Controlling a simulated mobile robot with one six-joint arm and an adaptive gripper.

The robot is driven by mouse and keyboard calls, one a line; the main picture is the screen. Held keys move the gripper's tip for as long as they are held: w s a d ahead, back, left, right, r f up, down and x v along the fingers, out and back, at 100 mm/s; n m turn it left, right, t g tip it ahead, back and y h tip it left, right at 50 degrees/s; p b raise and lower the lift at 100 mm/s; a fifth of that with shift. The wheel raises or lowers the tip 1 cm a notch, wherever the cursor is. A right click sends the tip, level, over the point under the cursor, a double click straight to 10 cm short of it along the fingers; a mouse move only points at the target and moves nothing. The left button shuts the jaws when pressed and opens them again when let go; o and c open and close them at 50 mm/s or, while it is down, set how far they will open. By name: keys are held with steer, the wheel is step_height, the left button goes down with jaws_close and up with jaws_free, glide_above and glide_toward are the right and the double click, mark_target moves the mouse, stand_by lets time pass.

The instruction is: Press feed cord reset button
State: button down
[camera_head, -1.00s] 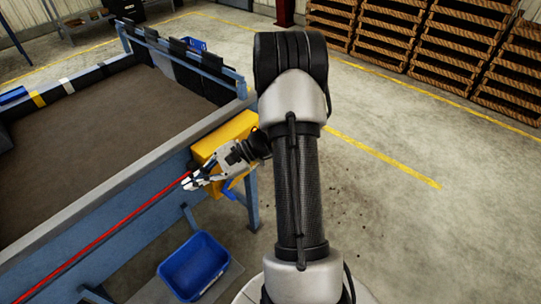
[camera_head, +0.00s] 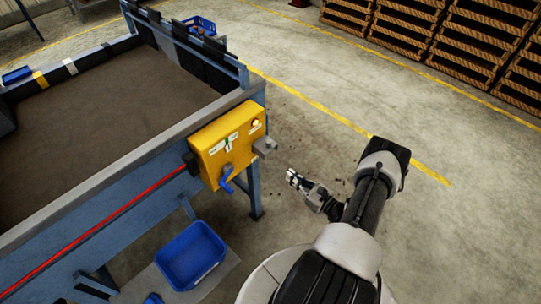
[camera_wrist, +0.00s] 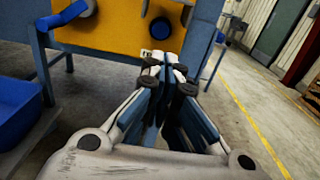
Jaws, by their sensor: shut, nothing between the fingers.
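The yellow switch box (camera_head: 216,150) is fixed at the corner of the blue-framed bin. Its face carries a lit amber lamp (camera_head: 255,123), a small green-and-white marking and a blue lever (camera_head: 226,178). A grey fitting (camera_head: 266,146) sticks out from its right side. The red cord (camera_head: 110,217) runs to its left end. In the wrist view, my fingertips (camera_wrist: 166,66) point toward the lower edge of the yellow box (camera_wrist: 115,28).
A blue crate (camera_head: 190,256) stands on a low shelf below the cord. A blue leg (camera_head: 253,195) supports the bin corner. Wooden pallets (camera_head: 440,35) are stacked at the back right. The floor right of the box is open, with small dark crumbs.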

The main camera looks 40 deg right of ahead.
steer(key=w+a+b, duration=0.1)
steer(key=w, duration=1.3)
steer(key=shift+b, duration=0.4)
steer(key=shift+a, duration=0.1)
steer(key=shift+w+r+b, duration=0.2)
steer(key=shift+w+b, duration=0.6)
steer(key=shift+w, duration=0.1)
steer(key=shift+a, duration=0.1)
